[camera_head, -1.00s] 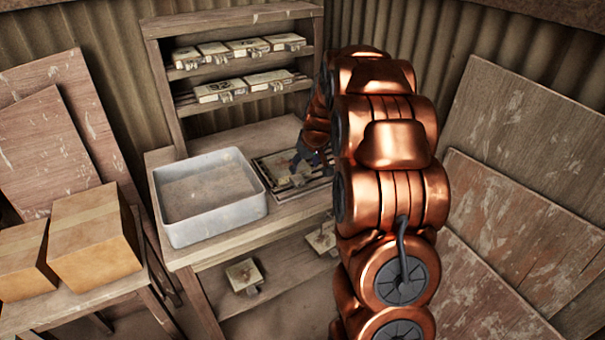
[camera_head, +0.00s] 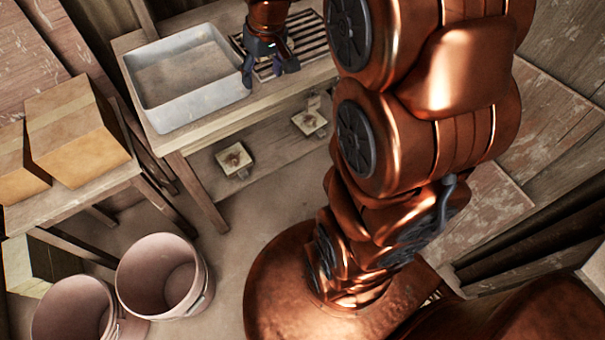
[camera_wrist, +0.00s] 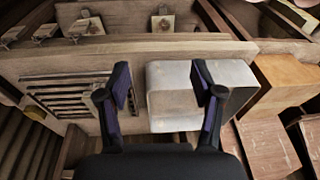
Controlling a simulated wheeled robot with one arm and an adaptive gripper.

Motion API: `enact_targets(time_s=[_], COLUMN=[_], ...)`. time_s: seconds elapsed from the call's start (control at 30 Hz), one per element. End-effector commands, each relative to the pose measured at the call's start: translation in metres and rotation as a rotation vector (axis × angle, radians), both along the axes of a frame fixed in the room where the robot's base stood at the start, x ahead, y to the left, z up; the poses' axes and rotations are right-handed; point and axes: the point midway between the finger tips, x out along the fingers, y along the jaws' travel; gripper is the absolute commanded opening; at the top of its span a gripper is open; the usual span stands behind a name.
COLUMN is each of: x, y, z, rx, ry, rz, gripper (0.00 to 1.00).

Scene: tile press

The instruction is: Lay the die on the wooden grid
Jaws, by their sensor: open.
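The wooden grid (camera_head: 303,42) lies on the workbench, right of the grey basin. It also shows in the wrist view (camera_wrist: 68,97) as a row of bare slats at the left. Flat square dies with metal fittings sit on the shelf under the bench; one is at the left (camera_head: 234,158) and one at the right (camera_head: 308,121). Several show along the top of the wrist view (camera_wrist: 87,25). Which die is meant I cannot tell. My gripper (camera_head: 268,74) is open and empty, its fingers apart above the bench between basin and grid. My arm hides part of the grid.
The grey basin (camera_head: 187,82) stands close left of my gripper. Cardboard boxes (camera_head: 75,125) stand on a side table at the left. Pink buckets (camera_head: 163,277) stand on the floor at lower left. Boards (camera_head: 570,110) lean at the right.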

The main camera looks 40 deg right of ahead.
Motion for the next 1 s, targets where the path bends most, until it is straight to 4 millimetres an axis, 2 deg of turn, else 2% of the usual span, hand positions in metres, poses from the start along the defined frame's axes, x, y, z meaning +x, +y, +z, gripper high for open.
enact_targets(time_s=[0.03, 0.1, 0.3, 0.5, 0.6, 0.7, 0.8, 1.0], x=[-0.017, -0.043, -0.121, -0.197, -0.226, -0.246, -0.256, -0.26], y=[0.014, 0.03, 0.066, 0.085, 0.088, 0.089, 0.089, 0.089], z=[0.004, 0.006, 0.006, 0.002, 0.0, -0.003, -0.004, -0.004], rx=[0.001, 0.001, -0.007, -0.035, -0.049, -0.061, -0.068, -0.07], ry=[0.019, 0.052, 0.158, 0.254, 0.291, 0.319, 0.33, 0.335], rz=[0.011, 0.017, 0.032, 0.039, 0.038, 0.037, 0.035, 0.033], gripper=[0.66, 0.66, 0.66, 0.66, 0.66, 0.66, 0.66, 0.66])
